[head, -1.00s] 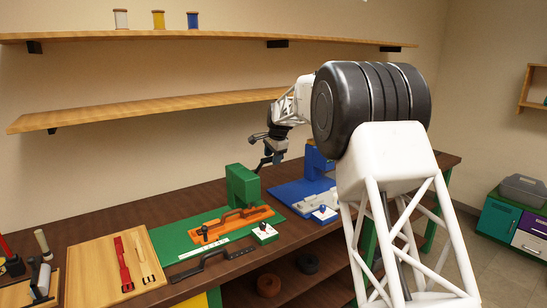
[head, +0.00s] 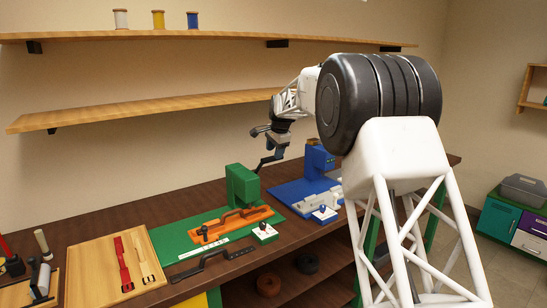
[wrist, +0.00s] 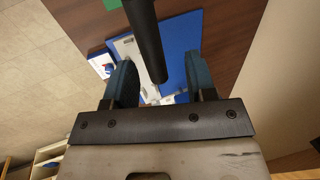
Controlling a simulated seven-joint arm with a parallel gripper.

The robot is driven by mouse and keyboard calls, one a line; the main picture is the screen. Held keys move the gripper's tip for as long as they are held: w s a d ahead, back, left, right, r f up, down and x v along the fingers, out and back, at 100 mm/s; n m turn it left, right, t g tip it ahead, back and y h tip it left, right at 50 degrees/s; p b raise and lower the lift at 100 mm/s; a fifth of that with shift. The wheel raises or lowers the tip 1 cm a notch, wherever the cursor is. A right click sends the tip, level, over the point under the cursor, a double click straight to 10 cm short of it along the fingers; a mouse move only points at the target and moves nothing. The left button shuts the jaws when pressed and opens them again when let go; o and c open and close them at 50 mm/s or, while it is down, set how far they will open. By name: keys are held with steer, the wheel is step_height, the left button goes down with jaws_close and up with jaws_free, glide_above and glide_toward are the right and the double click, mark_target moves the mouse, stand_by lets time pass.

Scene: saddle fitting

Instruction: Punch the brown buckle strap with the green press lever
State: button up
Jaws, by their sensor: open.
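The green press (head: 242,187) stands on a green base with an orange plate (head: 208,222) in front of its head. A dark strap-like piece (head: 240,214) lies along the plate. A similar dark piece (head: 200,265) lies at the table's front; I cannot tell which is the brown buckle strap. A dark bar (head: 270,161), apparently the green press lever, rises beside the press head. My gripper (head: 277,143) is at the bar's upper part. In the wrist view my gripper (wrist: 160,85) is open and the dark bar (wrist: 146,38) lies between its fingers; contact cannot be seen.
A blue press (head: 318,162) stands to the right on a blue base. Wall shelves (head: 180,107) run behind my arm.

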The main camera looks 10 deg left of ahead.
steer(key=shift+v, duration=1.2)
steer(key=shift+d, duration=0.1)
steer(key=s+d+r+n+h, duration=0.15)
steer(key=s+d+r, duration=0.25)
steer(key=s+d, duration=0.95)
steer(key=s+d+r+n, duration=0.35)
steer(key=s+d, duration=0.65)
steer(key=s, duration=0.6)
steer(key=s+d+f+n, duration=0.1)
steer(key=s+d+f, duration=0.3)
steer(key=s, duration=0.9)
steer(key=s+d+f+n, duration=0.1)
steer(key=s+d+f, duration=0.3)
steer(key=s, duration=0.9)
steer(key=s+d+f+n+h, duration=0.1)
steer(key=s+d+f, duration=0.4)
steer(key=s, duration=0.9)
steer(key=shift+d+n, duration=0.4)
